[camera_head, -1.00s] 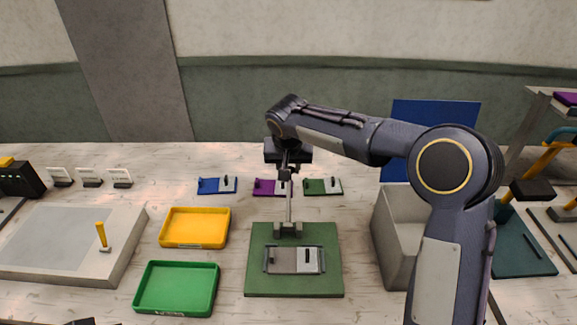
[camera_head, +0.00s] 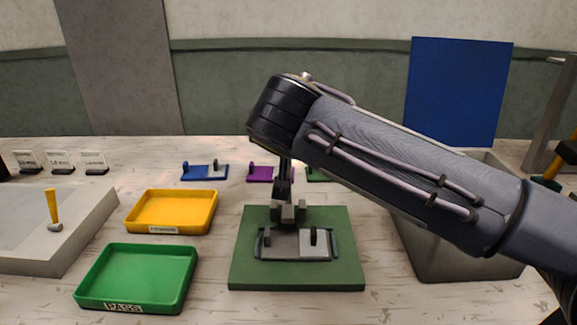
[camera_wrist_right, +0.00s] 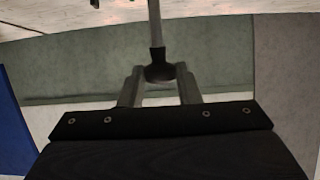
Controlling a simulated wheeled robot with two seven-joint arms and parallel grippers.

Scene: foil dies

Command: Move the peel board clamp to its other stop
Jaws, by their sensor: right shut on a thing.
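The peel board (camera_head: 345,275) is a green square plate on the table with a grey metal fixture (camera_head: 283,243) on it; a small dark upright pin stands on the fixture. The clamp has a grey block (camera_head: 276,212) at the board's back and an upright lever. My right gripper (camera_head: 284,178) is above this block, partly hidden by my wrist. The right wrist view shows its fingers (camera_wrist_right: 160,75) shut on the lever's black knob (camera_wrist_right: 159,73), with the thin rod (camera_wrist_right: 155,25) running on from it. The lever's exact tilt is hard to tell. My left gripper is not in view.
A yellow tray (camera_head: 172,228) and a green tray (camera_head: 82,295) stand left of the board. Blue (camera_head: 191,173) and purple (camera_head: 258,174) small plates lie behind it. A grey bin (camera_head: 440,272) is at right, partly behind my arm. A grey slab (camera_head: 85,225) with a yellow-handled tool (camera_head: 53,208) is at far left.

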